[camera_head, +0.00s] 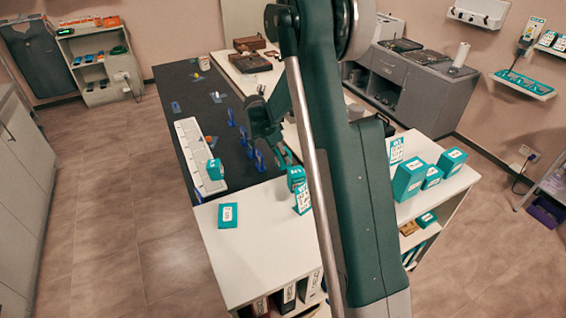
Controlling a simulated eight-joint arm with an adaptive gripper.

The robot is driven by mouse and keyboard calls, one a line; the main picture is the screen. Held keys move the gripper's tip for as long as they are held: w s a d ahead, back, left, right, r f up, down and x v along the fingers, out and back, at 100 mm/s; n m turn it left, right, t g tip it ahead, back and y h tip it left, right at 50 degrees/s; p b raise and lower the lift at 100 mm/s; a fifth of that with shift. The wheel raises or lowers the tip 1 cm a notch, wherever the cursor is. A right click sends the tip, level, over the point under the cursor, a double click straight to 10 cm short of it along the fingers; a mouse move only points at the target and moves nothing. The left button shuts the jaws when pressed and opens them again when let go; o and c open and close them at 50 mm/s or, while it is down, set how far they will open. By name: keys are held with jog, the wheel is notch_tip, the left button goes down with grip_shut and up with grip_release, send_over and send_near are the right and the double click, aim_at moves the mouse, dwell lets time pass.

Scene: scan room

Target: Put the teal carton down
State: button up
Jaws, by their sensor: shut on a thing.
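My gripper (284,158) is in the middle of the head view, beside my large arm link, and points down over the white counter (262,262). It is shut on a small teal carton (296,178) near the counter's back part. Whether the carton touches the counter is unclear. A white and teal card (302,200) stands just below it in the picture. Another teal carton (228,214) with a white label lies on the counter to the left.
Blue upright pieces (244,137) stand on the dark mat (222,112) behind. Teal boxes (409,178) and a sign (396,150) stand at the counter's right. The front left of the counter is clear. My arm hides part of its middle.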

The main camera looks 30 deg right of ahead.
aim_at(283, 162)
jog(key=shift+f, duration=0.1)
jog(key=shift+f, duration=1.75)
jog(key=shift+f+b, duration=0.15)
jog(key=shift+b, duration=0.2)
jog(key=o, duration=0.9)
jog(key=shift+c, duration=0.2)
jog(key=p+v, duration=0.1)
jog(key=v, duration=1.1)
jog(key=shift+a, duration=0.1)
